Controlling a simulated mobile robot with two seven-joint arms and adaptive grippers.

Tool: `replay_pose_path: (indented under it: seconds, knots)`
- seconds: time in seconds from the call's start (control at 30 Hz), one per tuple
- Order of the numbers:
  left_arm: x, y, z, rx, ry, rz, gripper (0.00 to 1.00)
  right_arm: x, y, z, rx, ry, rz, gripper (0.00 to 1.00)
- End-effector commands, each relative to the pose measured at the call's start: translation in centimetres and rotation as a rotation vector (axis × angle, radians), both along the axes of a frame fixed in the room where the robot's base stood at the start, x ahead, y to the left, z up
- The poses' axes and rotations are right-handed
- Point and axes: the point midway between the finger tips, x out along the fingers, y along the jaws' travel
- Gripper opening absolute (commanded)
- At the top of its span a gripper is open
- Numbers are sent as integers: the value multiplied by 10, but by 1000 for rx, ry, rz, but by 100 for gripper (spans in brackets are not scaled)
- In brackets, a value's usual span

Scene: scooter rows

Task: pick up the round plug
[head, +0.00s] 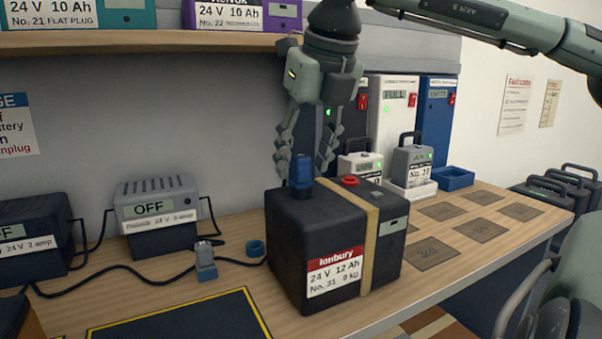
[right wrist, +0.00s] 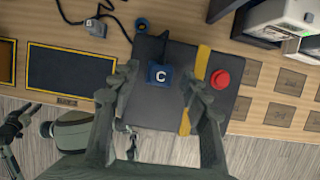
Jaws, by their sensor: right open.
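A blue plug-like piece (head: 301,170), round-sided in the head view, stands on top of the black Ionbury battery (head: 287,240). In the right wrist view its blue top (right wrist: 160,75) bears a white letter C. I take it for the round plug. My right gripper (head: 306,174) points down over the battery with its fingers open, one on each side of the blue piece. In the right wrist view the gripper (right wrist: 160,84) shows gaps beside the piece; contact cannot be told.
A red button (head: 349,181) and a tan strap (head: 370,235) are on the battery. A grey plug (head: 205,258) with a black cable and a blue ring (head: 256,247) lie to its left. An OFF charger (head: 158,205) stands behind. A shelf (head: 150,41) is above.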

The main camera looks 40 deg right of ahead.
Motion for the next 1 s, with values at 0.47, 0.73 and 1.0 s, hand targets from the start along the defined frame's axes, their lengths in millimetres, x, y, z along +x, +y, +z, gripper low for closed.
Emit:
replay_pose_path:
  seconds: [0.47, 0.73, 1.0]
  knots:
    - [1, 1, 1, 5, -1, -3, 34, 2, -1, -6, 0, 0, -1, 27]
    - [1, 2, 1, 5, -2, -3, 34, 2, -1, -6, 0, 0, -1, 0]
    - [1, 1, 1, 5, -2, -3, 34, 2, -1, -4, -1, -1, -1, 0]
